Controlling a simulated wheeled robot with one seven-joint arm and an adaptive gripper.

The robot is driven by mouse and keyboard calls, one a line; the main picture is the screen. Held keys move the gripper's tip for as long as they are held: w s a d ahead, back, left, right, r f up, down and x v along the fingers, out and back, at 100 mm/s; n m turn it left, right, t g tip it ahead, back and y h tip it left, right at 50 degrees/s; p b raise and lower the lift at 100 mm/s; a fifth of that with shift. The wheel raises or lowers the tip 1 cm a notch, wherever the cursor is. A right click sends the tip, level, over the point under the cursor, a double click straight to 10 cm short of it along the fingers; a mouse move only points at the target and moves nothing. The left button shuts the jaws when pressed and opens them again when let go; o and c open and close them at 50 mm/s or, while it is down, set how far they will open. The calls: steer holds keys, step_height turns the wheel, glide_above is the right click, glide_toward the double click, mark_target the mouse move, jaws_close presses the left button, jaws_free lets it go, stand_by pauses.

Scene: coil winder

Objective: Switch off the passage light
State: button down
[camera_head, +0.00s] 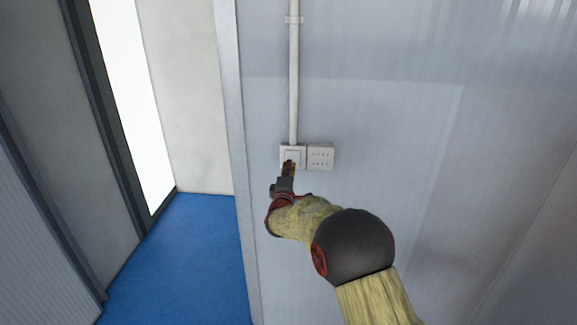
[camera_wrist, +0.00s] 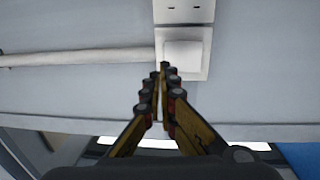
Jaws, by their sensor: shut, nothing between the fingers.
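The white light switch (camera_head: 293,154) is a square plate with a rocker on the grey wall panel, at the foot of a vertical conduit. It also shows in the wrist view (camera_wrist: 186,55), top centre. My gripper (camera_head: 289,164) is shut and empty. Its fingertips overlap the lower part of the switch plate in the head view. In the wrist view the closed fingertips (camera_wrist: 164,68) lie at the rocker's left edge. I cannot tell whether they touch it. The rocker's on or off position cannot be made out.
A white socket plate (camera_head: 320,157) sits just right of the switch. A white conduit (camera_head: 294,75) runs up the wall from the switch. At the left is a passage with a blue floor (camera_head: 195,255) and a bright opening (camera_head: 137,100). The wall to the right is bare.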

steer(key=s, duration=0.3)
steer(key=s+b, duration=0.1)
steer(key=s, duration=0.1)
steer(key=shift+s+a+r, duration=0.15)
steer(key=shift+s+r, duration=0.1)
steer(key=shift+r, duration=0.15)
